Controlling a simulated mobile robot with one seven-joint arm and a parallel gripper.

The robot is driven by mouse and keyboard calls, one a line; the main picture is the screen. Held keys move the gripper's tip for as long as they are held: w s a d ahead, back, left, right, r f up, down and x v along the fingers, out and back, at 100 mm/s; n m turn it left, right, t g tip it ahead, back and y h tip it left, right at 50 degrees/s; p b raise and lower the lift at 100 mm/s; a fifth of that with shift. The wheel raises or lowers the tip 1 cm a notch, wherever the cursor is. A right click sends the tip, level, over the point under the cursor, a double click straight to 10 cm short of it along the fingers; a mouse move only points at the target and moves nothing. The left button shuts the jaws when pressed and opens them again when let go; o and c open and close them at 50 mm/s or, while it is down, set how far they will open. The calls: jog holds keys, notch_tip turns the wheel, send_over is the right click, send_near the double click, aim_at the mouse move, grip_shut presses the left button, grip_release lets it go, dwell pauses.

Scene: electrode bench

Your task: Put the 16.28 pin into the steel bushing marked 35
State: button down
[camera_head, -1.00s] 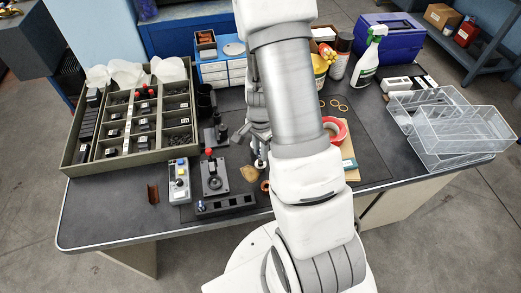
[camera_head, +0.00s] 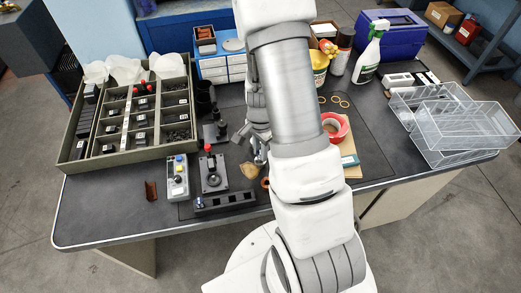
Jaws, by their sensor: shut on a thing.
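My gripper (camera_head: 259,153) shows only partly, left of my own white and grey arm, low over the middle of the dark bench. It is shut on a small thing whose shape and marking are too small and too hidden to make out. A black fixture with a red-topped handle (camera_head: 210,172) stands just left of it. A low black block with several openings (camera_head: 225,201) lies in front of that fixture. No marking 35 or 16.28 can be read, so I cannot tell which part is the steel bushing.
A divided tray (camera_head: 118,156) with black parts fills the bench's left side. A button box (camera_head: 178,178) stands right of it. Clear bins (camera_head: 465,125), a spray bottle (camera_head: 369,58) and a blue case (camera_head: 388,42) stand at right.

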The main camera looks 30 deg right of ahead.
jog(key=shift+f+b, duration=0.6)
jog(key=shift+f, duration=0.15)
jog(key=c, duration=0.6)
grip_release()
notch_tip(320, 180, up, 18)
jog(key=p, duration=0.3)
jog(key=shift+f, duration=0.25)
jog(key=s+a+r+n+t, duration=0.2)
jog(key=s+a+r+n, duration=0.1)
jog(key=s+r+n, duration=0.1)
jog(key=s+a+r+n+t, duration=0.1)
jog(key=s+a+r+n, duration=0.3)
jog(key=r+n, duration=0.2)
jog(key=s+a+r+n+t, duration=0.2)
jog(key=s+a+r+n, duration=0.1)
jog(key=r, duration=0.5)
jog(key=shift+s+a+r+n+t, duration=0.2)
jog(key=shift+s+n, duration=0.15)
jog(key=shift+n, duration=0.2)
jog(key=shift+s+a+r+n+t, duration=0.15)
jog(key=shift+s+n, duration=0.2)
jog(key=shift+n, duration=0.2)
